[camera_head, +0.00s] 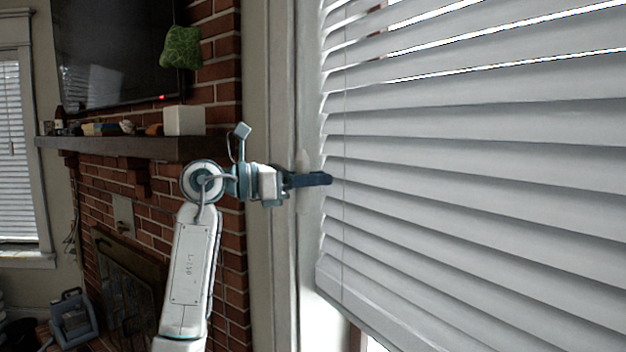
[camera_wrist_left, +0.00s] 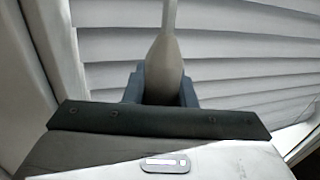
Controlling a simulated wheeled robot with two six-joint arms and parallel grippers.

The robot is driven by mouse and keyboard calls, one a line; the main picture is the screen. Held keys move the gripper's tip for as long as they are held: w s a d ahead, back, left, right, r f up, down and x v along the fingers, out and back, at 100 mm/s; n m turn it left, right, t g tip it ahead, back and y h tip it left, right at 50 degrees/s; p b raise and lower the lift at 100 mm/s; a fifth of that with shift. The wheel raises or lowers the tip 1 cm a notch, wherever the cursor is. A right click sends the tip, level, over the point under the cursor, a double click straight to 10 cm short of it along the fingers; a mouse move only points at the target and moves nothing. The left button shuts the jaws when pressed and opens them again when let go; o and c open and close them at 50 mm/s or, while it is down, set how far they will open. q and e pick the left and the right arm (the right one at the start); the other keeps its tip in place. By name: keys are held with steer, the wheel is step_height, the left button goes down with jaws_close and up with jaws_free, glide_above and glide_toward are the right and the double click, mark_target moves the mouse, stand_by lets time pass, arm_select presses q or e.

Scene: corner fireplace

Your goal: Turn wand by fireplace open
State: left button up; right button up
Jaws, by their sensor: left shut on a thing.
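The pale wand (camera_wrist_left: 166,62) shows in the left wrist view, widening toward its lower end. It stands between the two dark blue fingers of my left gripper (camera_wrist_left: 163,88), which is shut on it. In the head view my left gripper (camera_head: 318,180) reaches right to the left edge of the white window blind (camera_head: 470,190). The wand is hard to make out there against the pale window frame. The blind's slats are tilted and mostly overlap, with bright gaps near the top. The blind's slats (camera_wrist_left: 235,50) also fill the back of the wrist view. My right gripper is not in view.
The white window frame (camera_head: 308,250) stands just behind my left gripper. A brick fireplace (camera_head: 222,250) with a dark mantel (camera_head: 130,148) is to the left. A white box (camera_head: 184,120) and small items sit on the mantel, below a dark television (camera_head: 112,55).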

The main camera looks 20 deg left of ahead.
arm_select(q)
steer(key=shift+s+d+r+m+g+h+p, duration=0.1)
steer(key=shift+s+m+g+h+p, duration=0.25)
steer(key=shift+m+g, duration=1.5)
steer(key=shift+s+f+m+g+h, duration=0.15)
steer(key=shift+m+g+h, duration=0.3)
steer(key=shift+m+g, duration=1.4)
steer(key=shift+s+d+r+m+g+h+p, duration=0.15)
steer(key=shift+s+m+g+h+p, duration=0.4)
steer(key=shift+g, duration=2.45)
steer(key=shift+w+a+m+b, duration=0.1)
steer(key=shift+w+m+b, duration=0.15)
steer(key=shift+w+b, duration=0.1)
steer(key=o, duration=1)
